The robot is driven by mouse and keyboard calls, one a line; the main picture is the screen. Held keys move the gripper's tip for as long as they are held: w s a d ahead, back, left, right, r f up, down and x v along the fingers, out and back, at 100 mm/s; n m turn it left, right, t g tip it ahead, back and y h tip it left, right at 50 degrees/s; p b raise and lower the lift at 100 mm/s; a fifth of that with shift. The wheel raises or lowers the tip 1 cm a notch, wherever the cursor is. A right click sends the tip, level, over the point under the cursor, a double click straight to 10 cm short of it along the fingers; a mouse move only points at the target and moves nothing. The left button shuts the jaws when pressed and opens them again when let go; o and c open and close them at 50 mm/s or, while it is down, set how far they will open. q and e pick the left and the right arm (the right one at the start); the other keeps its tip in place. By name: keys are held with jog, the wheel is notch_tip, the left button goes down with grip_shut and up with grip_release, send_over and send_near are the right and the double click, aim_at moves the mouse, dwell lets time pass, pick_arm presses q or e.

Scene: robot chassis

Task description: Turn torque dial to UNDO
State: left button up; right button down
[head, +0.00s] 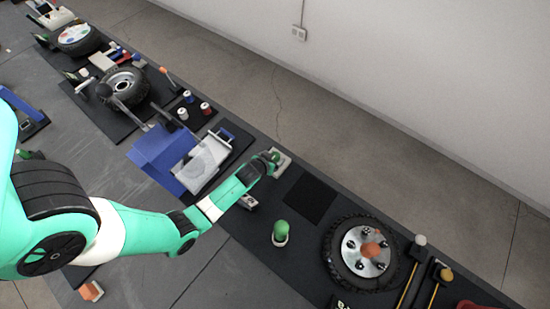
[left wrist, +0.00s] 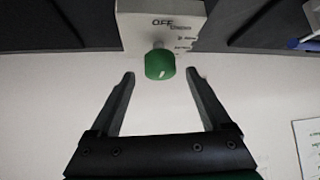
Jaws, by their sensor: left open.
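A green torque dial (left wrist: 160,64) sits on a light box (left wrist: 150,22) in the left wrist view. The box face reads "OFF", with smaller print that I cannot make out. A short white mark shows on the dial. My left gripper (left wrist: 162,77) is open, its two fingers apart, one to each side of and just below the dial in the picture. In the head view the left gripper (head: 273,156) is at the light box (head: 284,163), and largely hides the dial. No contact with the dial is visible. My right gripper is not in view.
A wheel (head: 362,252) and a green-topped object (head: 281,231) stand to the right on the dark bench. A blue sheet-like object (head: 160,155) lies left of the gripper. A flat black pad (head: 310,198) lies right of the light box. The white wall is behind the bench.

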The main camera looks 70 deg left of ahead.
pick_arm(q)
jog(key=x, duration=0.2)
jog(key=shift+w+a+f+b, duration=0.15)
jog(key=shift+a+f+b, duration=0.05)
jog(key=shift+f+b, duration=0.1)
jog(key=shift+r, duration=0.1)
grip_shut()
